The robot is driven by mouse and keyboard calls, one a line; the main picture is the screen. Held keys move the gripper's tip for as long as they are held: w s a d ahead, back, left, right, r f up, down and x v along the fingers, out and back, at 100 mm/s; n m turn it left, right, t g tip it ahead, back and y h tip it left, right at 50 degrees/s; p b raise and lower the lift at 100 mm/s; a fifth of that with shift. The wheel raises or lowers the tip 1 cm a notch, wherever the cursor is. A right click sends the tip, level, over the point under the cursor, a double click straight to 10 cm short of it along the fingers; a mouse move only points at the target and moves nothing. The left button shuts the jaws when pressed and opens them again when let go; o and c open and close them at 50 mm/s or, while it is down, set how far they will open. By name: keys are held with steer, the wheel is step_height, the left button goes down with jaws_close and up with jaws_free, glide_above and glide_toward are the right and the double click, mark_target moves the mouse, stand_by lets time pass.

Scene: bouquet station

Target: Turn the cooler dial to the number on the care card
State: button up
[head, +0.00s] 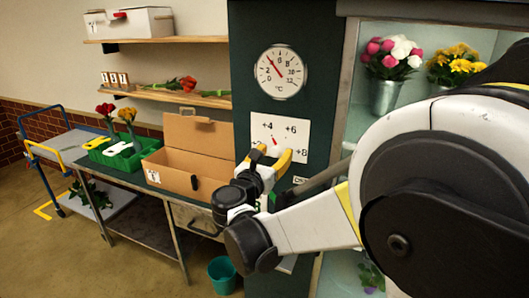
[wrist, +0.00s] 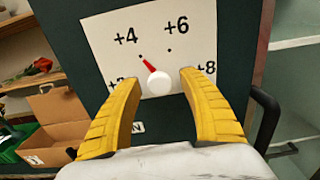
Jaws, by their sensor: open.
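The cooler dial (wrist: 158,83) is a round white knob with a red pointer on a white plate (wrist: 185,40) marked +4, +6 and +8; a further mark at the left is partly hidden. The pointer leans up and left toward the dot by +4. My gripper (wrist: 160,77) is open, its yellow fingers on either side of the knob, and I cannot tell whether they touch it. In the head view my gripper (head: 276,153) is in front of the plate (head: 293,124) and hides most of the knob. I cannot make out a readable care card.
A round thermometer (head: 281,72) hangs above the plate. A black handle (wrist: 266,118) is right of the dial. An open cardboard box (head: 190,178) and green crate (head: 122,152) stand on the bench at left. Flower buckets (head: 388,97) stand in the cooler.

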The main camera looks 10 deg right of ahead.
steer(key=shift+w+d, duration=0.15)
steer(key=shift+w, duration=0.05)
jaws_close()
